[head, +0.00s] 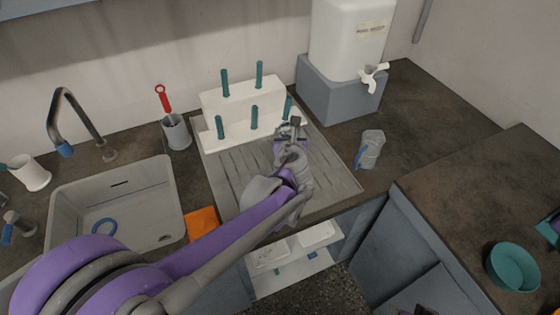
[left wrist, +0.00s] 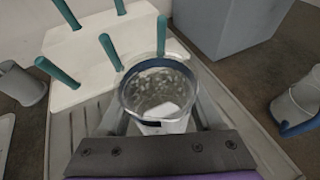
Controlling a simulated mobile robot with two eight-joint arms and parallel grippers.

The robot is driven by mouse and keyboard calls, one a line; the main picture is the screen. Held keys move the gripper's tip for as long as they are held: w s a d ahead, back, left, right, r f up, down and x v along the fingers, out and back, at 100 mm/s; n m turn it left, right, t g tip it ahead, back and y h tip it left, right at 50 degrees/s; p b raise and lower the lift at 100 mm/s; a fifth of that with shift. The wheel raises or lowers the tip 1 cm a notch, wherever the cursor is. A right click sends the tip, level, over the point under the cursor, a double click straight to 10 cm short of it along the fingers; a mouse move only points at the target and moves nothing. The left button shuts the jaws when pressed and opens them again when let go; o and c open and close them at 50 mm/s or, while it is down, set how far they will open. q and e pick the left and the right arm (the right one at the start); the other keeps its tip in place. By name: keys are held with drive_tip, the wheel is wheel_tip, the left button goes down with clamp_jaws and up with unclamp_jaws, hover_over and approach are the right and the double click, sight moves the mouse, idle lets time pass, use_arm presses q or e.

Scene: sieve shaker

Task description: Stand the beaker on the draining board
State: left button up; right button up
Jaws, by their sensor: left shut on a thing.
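The beaker (left wrist: 158,92) is clear, with a dark blue band near its rim. In the left wrist view it is upright between the fingers of my left gripper (head: 292,143), which is shut on it. In the head view my gripper and arm hide most of the beaker. The draining board (head: 235,175) is a grey grooved board right of the sink, and the beaker is over its back right part. I cannot tell whether the beaker's base touches the board. My right gripper is not in view.
A white rack with teal pegs (head: 238,104) stands at the board's back, close to the beaker. A water tank on a grey block (head: 340,92) is behind right. The board's left and front are clear.

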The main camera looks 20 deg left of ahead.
use_arm(q)
wheel_tip(320, 180, down, 6)
drive_tip(key=shift+s+d+r+b, duration=0.15)
drive_tip(key=shift+r+b, duration=0.1)
drive_tip(key=shift+b, duration=0.25)
drive_tip(key=shift+f+b, duration=0.35)
drive_tip(key=shift+f, duration=1.75)
drive_tip(key=shift+f, duration=0.2)
drive_tip(key=o, duration=1.5)
drive_tip(key=shift+r, duration=0.15)
drive_tip(key=shift+r, duration=0.2)
drive_tip(key=p+v, duration=0.1)
drive_tip(key=v, duration=1)
drive_tip(key=shift+s+d, duration=0.15)
drive_tip(key=shift+s, duration=0.25)
